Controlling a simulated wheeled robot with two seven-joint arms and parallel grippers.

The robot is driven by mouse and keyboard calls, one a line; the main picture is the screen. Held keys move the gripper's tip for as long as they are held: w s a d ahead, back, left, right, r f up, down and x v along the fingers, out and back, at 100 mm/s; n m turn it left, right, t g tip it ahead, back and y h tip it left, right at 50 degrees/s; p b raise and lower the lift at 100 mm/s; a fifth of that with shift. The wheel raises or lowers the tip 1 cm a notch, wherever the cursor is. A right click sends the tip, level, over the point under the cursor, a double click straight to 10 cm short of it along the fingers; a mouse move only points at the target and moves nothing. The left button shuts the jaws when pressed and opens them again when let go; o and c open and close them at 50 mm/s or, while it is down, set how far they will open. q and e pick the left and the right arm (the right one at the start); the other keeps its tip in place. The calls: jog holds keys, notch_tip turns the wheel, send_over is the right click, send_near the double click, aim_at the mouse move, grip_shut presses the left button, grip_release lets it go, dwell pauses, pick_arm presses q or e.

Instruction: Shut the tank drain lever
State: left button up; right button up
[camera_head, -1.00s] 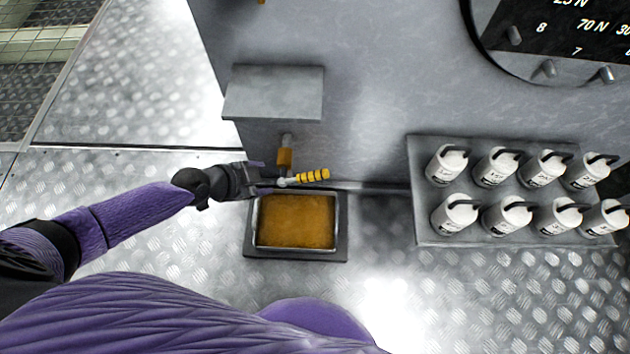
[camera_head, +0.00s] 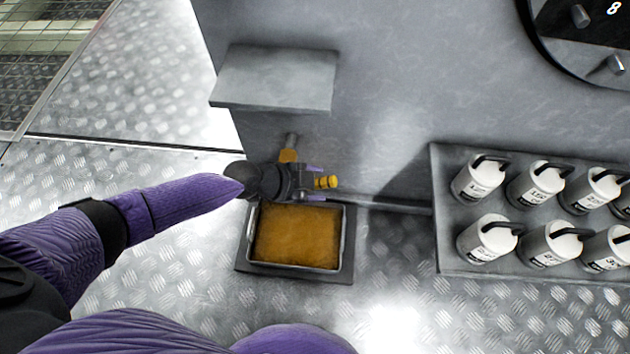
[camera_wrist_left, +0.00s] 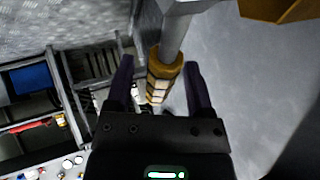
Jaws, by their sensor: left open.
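The tank drain lever has a yellow grip with dark bands. In the head view only the end of the lever's grip (camera_head: 327,182) shows past my left gripper (camera_head: 318,182); the rest is hidden behind the gripper. In the left wrist view the lever's yellow grip (camera_wrist_left: 163,76) lies between the two open fingers of my left gripper (camera_wrist_left: 160,88), with its grey shaft running up. The brass valve body (camera_head: 288,155) sits on a pipe just above the gripper in the head view. My right gripper is not in view.
A square tray (camera_head: 346,235) of amber liquid stands on the floor below the valve. A grey shelf (camera_head: 275,75) juts out above it. A rack (camera_head: 450,255) of several white canisters stands at the right, against the grey tank wall (camera_head: 390,100).

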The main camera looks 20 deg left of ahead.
pick_arm(q)
grip_shut()
dwell(1.4)
